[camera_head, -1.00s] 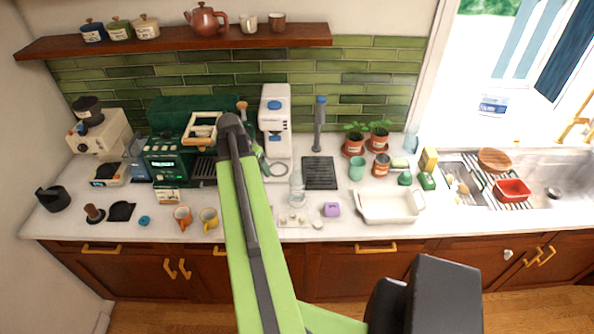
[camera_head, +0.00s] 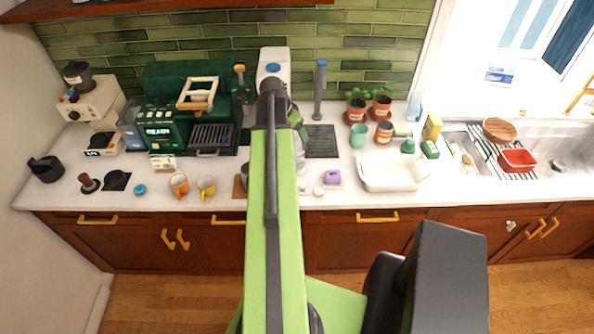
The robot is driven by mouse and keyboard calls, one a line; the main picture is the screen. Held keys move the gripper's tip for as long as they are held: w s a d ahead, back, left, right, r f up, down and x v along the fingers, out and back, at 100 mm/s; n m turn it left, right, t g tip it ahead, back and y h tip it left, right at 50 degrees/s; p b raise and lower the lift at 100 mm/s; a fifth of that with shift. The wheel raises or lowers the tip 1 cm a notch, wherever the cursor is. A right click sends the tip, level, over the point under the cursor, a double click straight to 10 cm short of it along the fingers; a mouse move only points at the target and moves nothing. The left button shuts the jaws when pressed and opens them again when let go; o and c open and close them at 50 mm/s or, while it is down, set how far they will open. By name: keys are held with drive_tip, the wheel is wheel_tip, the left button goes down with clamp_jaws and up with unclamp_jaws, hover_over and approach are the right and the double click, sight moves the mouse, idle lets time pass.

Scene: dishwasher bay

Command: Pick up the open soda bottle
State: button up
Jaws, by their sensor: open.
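A clear bottle (camera_head: 301,155) stands on the counter, right of my arm's far end. Its left side is hidden behind the arm, and its cap or mouth cannot be made out. My gripper (camera_head: 300,129) shows only as a small dark and green end at the far tip of the arm, over or near the top of the bottle. It is open, with nothing seen in it. Whether it touches the bottle cannot be told.
A purple item (camera_head: 332,177) and a white baking dish (camera_head: 393,187) stand right of the bottle. A white machine (camera_head: 273,58) and a dark grate (camera_head: 321,141) are behind.

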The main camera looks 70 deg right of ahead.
sight(299, 139)
drive_tip(key=shift+x, duration=0.8)
drive_tip(key=b+x, duration=0.5)
drive_tip(key=shift+w+d+f, duration=0.1)
clamp_jaws()
